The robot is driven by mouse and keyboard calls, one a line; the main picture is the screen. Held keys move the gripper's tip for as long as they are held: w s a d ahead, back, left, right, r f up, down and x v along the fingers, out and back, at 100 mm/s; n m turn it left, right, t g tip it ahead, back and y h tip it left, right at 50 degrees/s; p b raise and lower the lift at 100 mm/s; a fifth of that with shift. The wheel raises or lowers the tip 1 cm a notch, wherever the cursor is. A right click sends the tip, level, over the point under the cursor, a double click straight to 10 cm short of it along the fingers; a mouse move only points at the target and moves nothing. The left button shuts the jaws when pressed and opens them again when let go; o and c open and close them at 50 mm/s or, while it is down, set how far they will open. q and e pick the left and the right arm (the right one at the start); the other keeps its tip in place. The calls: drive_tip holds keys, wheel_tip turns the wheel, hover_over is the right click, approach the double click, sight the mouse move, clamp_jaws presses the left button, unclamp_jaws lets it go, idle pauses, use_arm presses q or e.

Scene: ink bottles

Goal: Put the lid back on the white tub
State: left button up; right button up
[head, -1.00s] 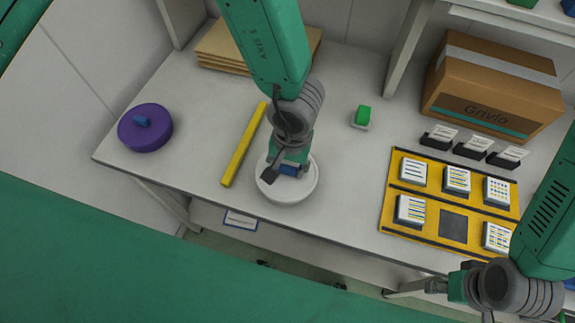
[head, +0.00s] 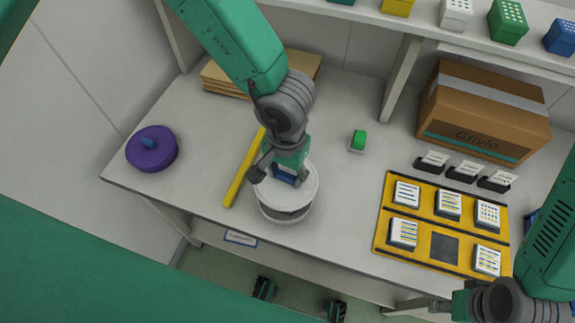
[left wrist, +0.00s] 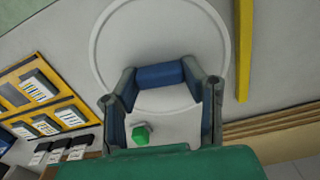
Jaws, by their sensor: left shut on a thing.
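My left gripper (head: 286,176) is shut on the blue handle (left wrist: 160,75) of a round white lid (head: 305,186). The lid is over the white tub (head: 285,218), close above it. A grey band shows between the lid's front edge and the tub's lower white edge; I cannot tell whether they touch anywhere. In the left wrist view the pale lid (left wrist: 125,45) lies under the fingers, with a round white edge. My right gripper (head: 425,305) is at the lower right, away from the tub, and its jaws are unclear.
A yellow bar (head: 243,170) lies close left of the tub. A purple round container (head: 152,155) stands at the left end of the table. A green block (head: 358,138), a yellow tray (head: 445,252) and a cardboard box (head: 480,115) are to the right. Wooden boards (head: 225,78) lie behind.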

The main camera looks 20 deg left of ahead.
use_arm(q)
drive_tip(key=shift+d+f+b, duration=0.1)
drive_tip(key=shift+f+b, duration=0.4)
drive_tip(key=shift+f, duration=0.1)
drive_tip(key=f+b, duration=0.1)
drive_tip(key=b, duration=0.1)
drive_tip(key=f+b, duration=0.2)
drive_tip(key=shift+a+f, duration=0.1)
drive_tip(key=shift+a, duration=0.2)
drive_tip(key=shift+f, duration=0.25)
drive_tip(key=shift+d+f, duration=0.2)
drive_tip(key=shift+f, duration=0.45)
drive_tip(key=shift+a, duration=0.1)
drive_tip(key=shift+r+p, duration=0.1)
drive_tip(key=shift+p, duration=1.15)
drive_tip(key=shift+f+p, duration=0.2)
drive_tip(key=shift+p, duration=0.85)
idle(1.1)
